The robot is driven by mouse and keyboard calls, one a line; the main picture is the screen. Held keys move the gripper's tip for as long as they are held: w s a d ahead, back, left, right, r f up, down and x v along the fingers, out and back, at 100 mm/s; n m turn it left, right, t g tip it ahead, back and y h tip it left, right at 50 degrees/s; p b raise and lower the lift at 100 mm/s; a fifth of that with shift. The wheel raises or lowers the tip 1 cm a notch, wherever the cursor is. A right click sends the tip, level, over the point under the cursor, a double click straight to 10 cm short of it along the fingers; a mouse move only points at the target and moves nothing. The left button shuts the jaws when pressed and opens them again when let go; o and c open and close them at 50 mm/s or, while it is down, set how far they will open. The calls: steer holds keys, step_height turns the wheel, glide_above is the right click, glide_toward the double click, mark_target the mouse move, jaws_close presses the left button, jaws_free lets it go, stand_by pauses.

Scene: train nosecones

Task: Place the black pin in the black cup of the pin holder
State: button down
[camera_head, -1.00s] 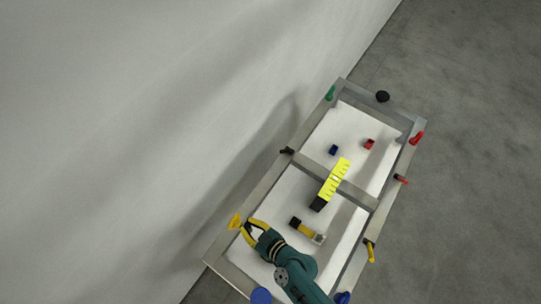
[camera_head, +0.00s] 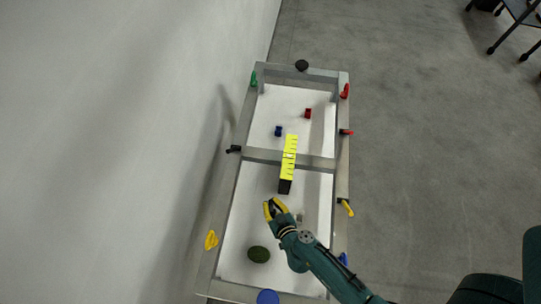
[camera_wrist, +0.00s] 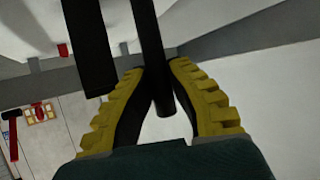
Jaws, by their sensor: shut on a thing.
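In the wrist view my gripper (camera_wrist: 160,85) has its yellow ridged fingers closed around a slim black rod, which looks like the black pin (camera_wrist: 152,40). The pin's lower end shows between the fingers. A thicker black block (camera_wrist: 88,45) stands close to its left; I cannot tell if it is the black cup. In the head view my gripper (camera_head: 275,208) is over the white table, just below the black end (camera_head: 284,187) of a yellow strip (camera_head: 289,155). The pin is too small to make out there. I cannot clearly identify the pin holder.
A grey metal frame (camera_head: 222,215) surrounds the white table, with a crossbar (camera_head: 318,161). A black fitting (camera_head: 234,149) sits on its left rail; a yellow piece (camera_head: 211,240) lies lower. Blue (camera_head: 278,131) and red (camera_head: 308,113) blocks lie at the far end.

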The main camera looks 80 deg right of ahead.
mark_target(271, 210)
step_height(271, 210, down, 10)
steer(key=b, duration=0.8)
steer(key=shift+r, duration=0.25)
steer(key=shift+f, duration=0.2)
steer(key=c, duration=1.2)
jaws_free()
steer(key=shift+o, duration=0.2)
steer(key=shift+r, duration=0.1)
steer(key=shift+s+a+r+p, duration=0.1)
steer(key=shift+a+r+p, duration=0.05)
steer(key=shift+a+p, duration=0.15)
steer(key=v, duration=1.1)
steer(key=shift+b, duration=0.4)
